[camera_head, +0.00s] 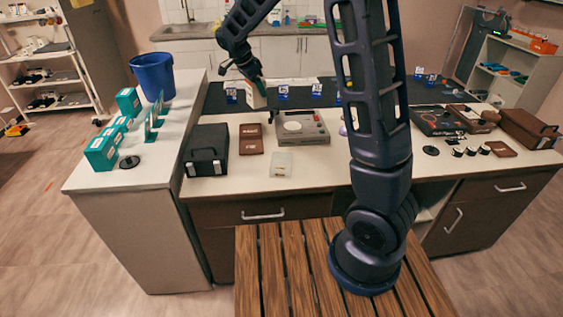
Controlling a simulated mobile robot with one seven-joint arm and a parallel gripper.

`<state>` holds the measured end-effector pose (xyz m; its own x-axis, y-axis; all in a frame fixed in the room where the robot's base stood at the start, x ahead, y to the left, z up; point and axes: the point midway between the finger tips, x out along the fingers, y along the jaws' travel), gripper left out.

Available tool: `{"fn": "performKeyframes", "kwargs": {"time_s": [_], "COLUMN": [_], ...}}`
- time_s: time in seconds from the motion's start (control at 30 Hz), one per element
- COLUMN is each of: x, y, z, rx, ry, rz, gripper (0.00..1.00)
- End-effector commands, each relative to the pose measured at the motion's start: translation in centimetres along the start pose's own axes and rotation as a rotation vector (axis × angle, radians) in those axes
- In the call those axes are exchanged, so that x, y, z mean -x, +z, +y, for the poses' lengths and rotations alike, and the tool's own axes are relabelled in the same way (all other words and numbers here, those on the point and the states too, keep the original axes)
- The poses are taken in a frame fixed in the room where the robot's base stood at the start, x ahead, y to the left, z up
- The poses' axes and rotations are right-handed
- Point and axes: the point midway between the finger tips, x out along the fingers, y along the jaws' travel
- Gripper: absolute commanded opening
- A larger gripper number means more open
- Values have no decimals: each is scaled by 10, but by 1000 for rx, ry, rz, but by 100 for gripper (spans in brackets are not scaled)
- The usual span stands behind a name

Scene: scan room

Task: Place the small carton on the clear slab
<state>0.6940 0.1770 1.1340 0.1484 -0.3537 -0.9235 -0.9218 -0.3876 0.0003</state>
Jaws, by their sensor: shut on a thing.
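My gripper (259,84) reaches in from the upper middle over the back of the counter. It is shut on a small pale carton (257,97) and holds it up in front of the dark back strip, left of the grey device. The fingertips are small and partly blurred against the carton. The clear slab (282,165) is a pale, see-through rectangle. It lies flat near the counter's front edge, below and to the right of the carton, well apart from it. Its top looks bare except for a small pale mark.
A grey device (316,135) lies behind the slab. A brown box (251,148) and black case (207,137) lie to its left. Teal boxes (100,152) and a blue bin (153,75) stand on the left counter. My arm hides part of the counter's middle.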

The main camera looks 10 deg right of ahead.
Motion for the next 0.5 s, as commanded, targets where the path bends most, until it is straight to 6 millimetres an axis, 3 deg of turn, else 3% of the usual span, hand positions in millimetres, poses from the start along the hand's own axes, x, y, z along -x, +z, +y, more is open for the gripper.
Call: {"fn": "performKeyframes", "kwargs": {"time_s": [0.03, 0.2, 0.33, 0.5], "x": [-1, -7, -11, -15], "y": [-7, -21, -29, -33], "z": [19, 74, 105, 126], "rx": [-48, -209, -298, -358], "ry": [21, 87, 124, 149], "rz": [-1, -1, -1, -1], "gripper": [35, 35, 35, 35]}}
